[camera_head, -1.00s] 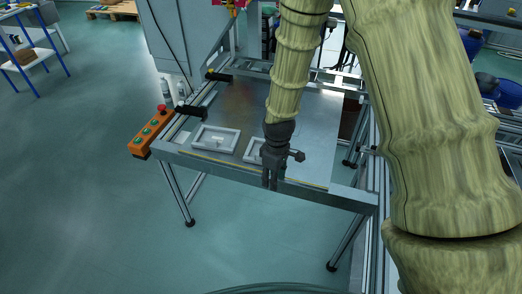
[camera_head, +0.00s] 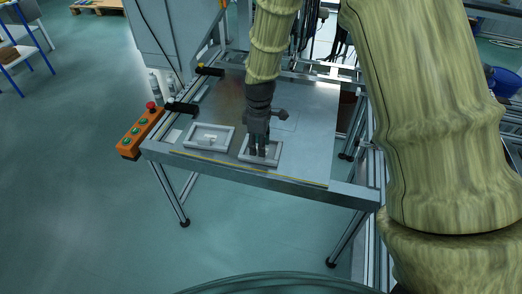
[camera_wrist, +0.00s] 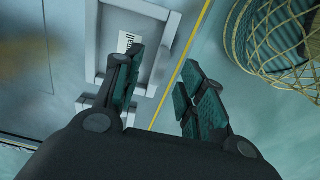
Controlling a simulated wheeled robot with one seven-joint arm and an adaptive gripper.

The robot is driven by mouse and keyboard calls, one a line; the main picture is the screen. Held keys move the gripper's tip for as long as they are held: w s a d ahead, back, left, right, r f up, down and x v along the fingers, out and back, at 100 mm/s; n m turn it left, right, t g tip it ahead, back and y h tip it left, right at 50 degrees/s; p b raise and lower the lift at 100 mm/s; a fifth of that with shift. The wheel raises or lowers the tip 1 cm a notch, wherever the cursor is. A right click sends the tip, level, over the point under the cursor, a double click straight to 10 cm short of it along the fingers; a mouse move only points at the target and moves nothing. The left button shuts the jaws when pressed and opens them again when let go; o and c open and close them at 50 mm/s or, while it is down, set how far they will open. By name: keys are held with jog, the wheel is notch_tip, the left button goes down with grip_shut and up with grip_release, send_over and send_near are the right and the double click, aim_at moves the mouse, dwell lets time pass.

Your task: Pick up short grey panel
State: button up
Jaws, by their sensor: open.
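A short grey panel (camera_head: 273,160) with a raised rim lies flat near the front edge of the metal table, partly hidden by my gripper (camera_head: 259,151). In the wrist view this panel (camera_wrist: 155,50) shows a small white label with dark lettering, partly hidden by a finger. My gripper (camera_wrist: 160,85) is open, with its two dark fingers apart over the panel's side nearest the yellow line. Nothing is held. I cannot tell whether the fingertips touch the panel.
The metal table (camera_head: 310,120) is mostly bare behind the panels. An orange button box (camera_head: 140,133) with a red knob sits at its left edge. Black clamp-like pieces (camera_head: 182,108) stand along the left side. A wire basket (camera_wrist: 275,45) shows beyond the table edge.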

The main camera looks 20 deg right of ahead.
aim_at(258, 158)
jog(key=shift+a+f, duration=0.15)
jog(key=shift+f, duration=1.25)
jog(key=shift+a+f, duration=0.15)
jog(key=shift+f, duration=1.25)
jog(key=shift+c, duration=0.2)
grip_shut()
